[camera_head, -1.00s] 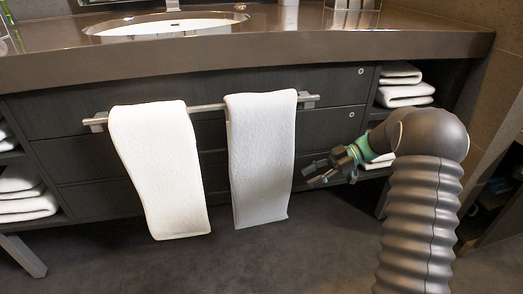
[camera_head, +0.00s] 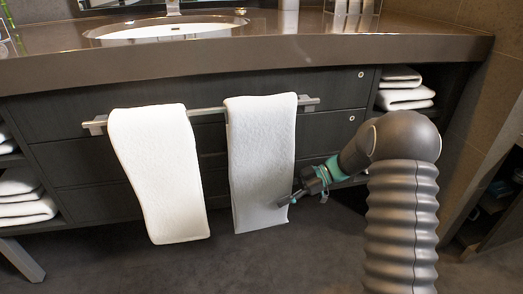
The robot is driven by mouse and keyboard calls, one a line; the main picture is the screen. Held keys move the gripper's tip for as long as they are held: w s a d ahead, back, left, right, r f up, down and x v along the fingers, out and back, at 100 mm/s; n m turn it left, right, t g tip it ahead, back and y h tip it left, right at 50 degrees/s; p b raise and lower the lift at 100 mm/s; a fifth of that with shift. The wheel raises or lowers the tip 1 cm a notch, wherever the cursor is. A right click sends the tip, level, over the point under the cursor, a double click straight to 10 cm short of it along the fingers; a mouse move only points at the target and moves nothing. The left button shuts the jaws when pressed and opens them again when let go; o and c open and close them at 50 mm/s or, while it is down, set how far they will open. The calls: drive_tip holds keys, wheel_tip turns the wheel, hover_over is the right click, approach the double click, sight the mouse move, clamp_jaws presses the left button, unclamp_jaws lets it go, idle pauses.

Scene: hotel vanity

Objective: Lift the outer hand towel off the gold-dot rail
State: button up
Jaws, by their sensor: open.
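Two white hand towels hang over one metal rail (camera_head: 207,111) on the dark vanity front. The left towel (camera_head: 155,175) hangs at the rail's left end. The right towel (camera_head: 261,150) hangs near its right end. I cannot make out a gold dot on the rail. My gripper (camera_head: 287,200) is open at the lower right edge of the right towel, with a fingertip overlapping that edge in the picture. I cannot tell whether it touches the cloth or has cloth between its fingers. Both towels are still draped over the rail.
The brown countertop (camera_head: 300,48) with a sink (camera_head: 165,27) juts out above the rail. Folded towels (camera_head: 404,97) lie on the right shelf, and more (camera_head: 25,200) on the left shelves. Dark floor (camera_head: 250,265) below the towels is clear.

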drive_tip(key=x, duration=0.3)
drive_tip(key=shift+s+a+f, duration=0.1)
drive_tip(key=shift+a+f, duration=0.15)
clamp_jaws()
drive_tip(key=shift+r, duration=0.1)
